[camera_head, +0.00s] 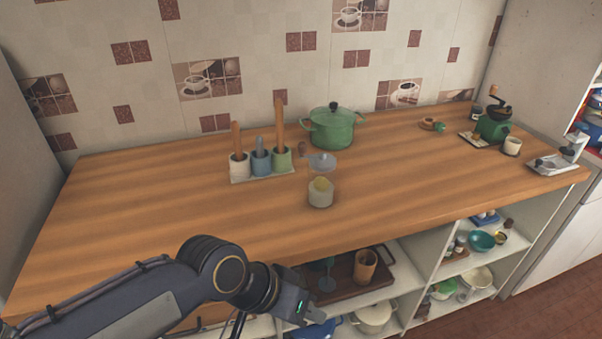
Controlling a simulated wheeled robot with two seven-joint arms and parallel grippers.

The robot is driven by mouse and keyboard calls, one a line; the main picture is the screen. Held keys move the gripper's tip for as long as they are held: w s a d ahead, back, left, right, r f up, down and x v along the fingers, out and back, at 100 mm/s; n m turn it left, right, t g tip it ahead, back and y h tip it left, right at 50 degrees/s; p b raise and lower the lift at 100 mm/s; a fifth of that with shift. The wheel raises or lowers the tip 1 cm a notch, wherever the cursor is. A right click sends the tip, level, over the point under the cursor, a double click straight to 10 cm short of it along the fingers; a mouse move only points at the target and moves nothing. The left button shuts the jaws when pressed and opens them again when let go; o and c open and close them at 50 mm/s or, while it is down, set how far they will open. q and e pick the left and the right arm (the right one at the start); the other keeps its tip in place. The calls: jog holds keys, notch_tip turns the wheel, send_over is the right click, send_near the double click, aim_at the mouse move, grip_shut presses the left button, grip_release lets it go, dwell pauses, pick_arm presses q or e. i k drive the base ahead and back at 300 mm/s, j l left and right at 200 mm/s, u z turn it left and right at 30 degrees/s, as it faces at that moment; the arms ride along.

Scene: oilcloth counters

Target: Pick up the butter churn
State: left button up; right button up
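I cannot tell for sure which thing is the butter churn. A small holder on the counter carries three cups with upright handles: a white cup (240,168), a blue cup (262,164) and a green cup (281,158). The white and green cups have tall wooden sticks; the blue one has a short grey handle. A small white jar with a yellow top (320,194) stands apart, nearer the front edge. My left gripper (306,312) is low at the front, before the shelves and below the counter top, touching none of these. Its fingers are too unclear to read. My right gripper is out of view.
A green lidded pot (332,130) stands behind, with a grey dish (321,161) before it. A green grinder (492,128), a cup (512,146) and a tray (552,165) are at the right. Open shelves below hold a wooden cup (365,266) and pots. The counter's left (130,205) is clear.

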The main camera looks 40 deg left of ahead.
aim_at(322, 174)
jog(key=i+u, duration=0.15)
jog(key=u, duration=0.25)
jog(key=i+l+u, duration=0.1)
jog(key=u, duration=0.3)
jog(key=i+l+u, duration=0.1)
jog(key=u, duration=0.25)
jog(key=i+l+u, duration=0.1)
jog(key=u, duration=0.3)
jog(key=i+l+u, duration=0.2)
jog(key=u, duration=0.2)
jog(key=i+l+u, duration=0.15)
jog(key=l+u, duration=0.3)
jog(key=j, duration=0.1)
